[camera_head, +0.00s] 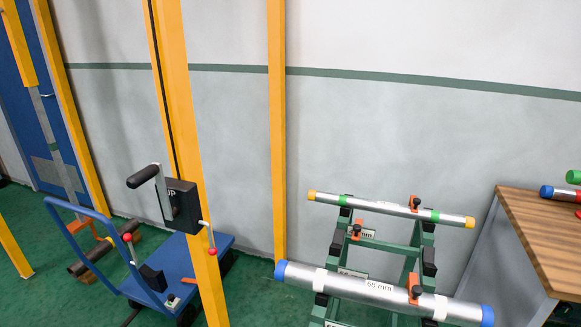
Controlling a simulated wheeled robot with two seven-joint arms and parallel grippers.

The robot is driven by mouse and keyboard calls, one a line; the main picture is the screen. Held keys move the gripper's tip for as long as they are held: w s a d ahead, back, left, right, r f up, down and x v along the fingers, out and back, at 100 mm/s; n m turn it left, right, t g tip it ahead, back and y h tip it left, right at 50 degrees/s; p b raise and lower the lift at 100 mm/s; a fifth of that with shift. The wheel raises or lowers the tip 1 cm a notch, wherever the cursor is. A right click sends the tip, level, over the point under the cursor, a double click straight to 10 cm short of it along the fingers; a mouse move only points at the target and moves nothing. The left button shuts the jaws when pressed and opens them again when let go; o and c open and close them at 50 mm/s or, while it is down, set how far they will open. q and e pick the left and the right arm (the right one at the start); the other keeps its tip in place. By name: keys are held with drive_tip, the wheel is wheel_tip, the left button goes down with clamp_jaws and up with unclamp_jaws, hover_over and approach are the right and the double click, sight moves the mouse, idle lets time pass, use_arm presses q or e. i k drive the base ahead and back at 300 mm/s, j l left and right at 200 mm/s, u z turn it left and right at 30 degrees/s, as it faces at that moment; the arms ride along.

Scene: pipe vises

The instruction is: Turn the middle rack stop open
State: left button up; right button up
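A dark green pipe rack (395,247) stands at the lower right. It has several orange stops with black knobs. One orange stop (356,232) sits on the rack's middle level, left of centre, near a white label; no pipe shows beside it. I cannot tell whether the middle stop is open or closed. Neither of my grippers is in view.
A yellow post (180,130) with a black crank box (181,206) stands left of the rack. A blue cart (205,257) is behind it on the green floor. A wooden-topped bench (545,230) holding pipe pieces is at the right. A grey wall stands behind.

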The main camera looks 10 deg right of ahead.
sight(357, 228)
drive_tip(key=i+z, duration=0.5)
drive_tip(key=i+j+z, duration=0.1)
drive_tip(key=i+z, duration=0.35)
drive_tip(key=k, duration=0.1)
